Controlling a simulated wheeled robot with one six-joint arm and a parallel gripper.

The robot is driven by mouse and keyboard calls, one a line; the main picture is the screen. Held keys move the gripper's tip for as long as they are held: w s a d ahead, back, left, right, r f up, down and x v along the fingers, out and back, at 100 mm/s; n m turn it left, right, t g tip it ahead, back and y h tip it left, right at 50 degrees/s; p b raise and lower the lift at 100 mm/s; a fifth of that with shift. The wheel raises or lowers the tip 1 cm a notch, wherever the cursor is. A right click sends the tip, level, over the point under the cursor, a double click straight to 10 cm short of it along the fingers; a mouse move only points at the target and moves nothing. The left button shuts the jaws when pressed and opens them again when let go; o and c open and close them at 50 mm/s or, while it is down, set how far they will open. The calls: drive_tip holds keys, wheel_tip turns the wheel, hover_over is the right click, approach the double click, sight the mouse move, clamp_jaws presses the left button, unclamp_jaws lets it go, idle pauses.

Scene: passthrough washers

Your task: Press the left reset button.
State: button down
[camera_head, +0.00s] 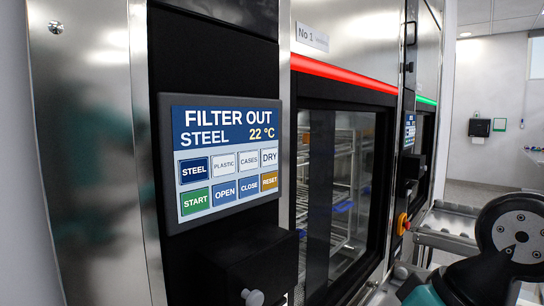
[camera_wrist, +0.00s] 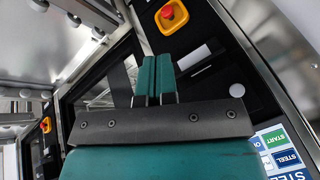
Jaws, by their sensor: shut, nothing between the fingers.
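The left touch panel (camera_head: 221,160) is on the washer marked No 1. It reads FILTER OUT, STEEL, 22 °C. Its orange RESET button (camera_head: 270,181) is at the right end of the lower button row, beside CLOSE. In the wrist view a corner of a panel with START and STEEL buttons (camera_wrist: 280,150) shows at the lower right, tilted; RESET is not visible there. My gripper (camera_wrist: 155,62) is shut and empty, its teal fingers in front of the dark machine front and apart from the panel. The fingers are not in the head view.
A red light bar (camera_head: 345,78) runs above the glass door (camera_head: 335,200) with racks behind it. A yellow-backed red stop button (camera_wrist: 170,14) is near my fingertips in the wrist view. A round white knob (camera_head: 253,297) sticks out below the panel. A second panel (camera_head: 409,130) is farther right.

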sight(269, 181)
drive_tip(key=w+a+r+m+t+y+p, duration=0.1)
drive_tip(key=w+a+r+m+t+p, duration=0.2)
drive_tip(key=w+r, duration=0.9)
drive_tip(key=a+r+t+p, duration=0.1)
drive_tip(key=a+r+p, duration=0.1)
drive_tip(key=p, duration=0.3)
drive_tip(key=shift+a+r+m+y+p, duration=0.2)
drive_tip(key=shift+a+m+y+p, duration=0.15)
drive_tip(key=shift+a, duration=0.3)
drive_tip(key=shift+w+a+p, duration=0.3)
drive_tip(key=shift+w+a, duration=0.6)
drive_tip(key=shift+a, duration=0.25)
drive_tip(key=shift+w+a+p, duration=0.3)
drive_tip(key=shift+w+a, duration=0.65)
drive_tip(key=shift+a, duration=0.25)
drive_tip(key=shift+w+a+p, duration=0.3)
drive_tip(key=shift+w+a, duration=0.6)
drive_tip(key=shift+a, duration=0.25)
drive_tip(key=shift+w+a, duration=0.25)
drive_tip(key=shift+a, duration=0.05)
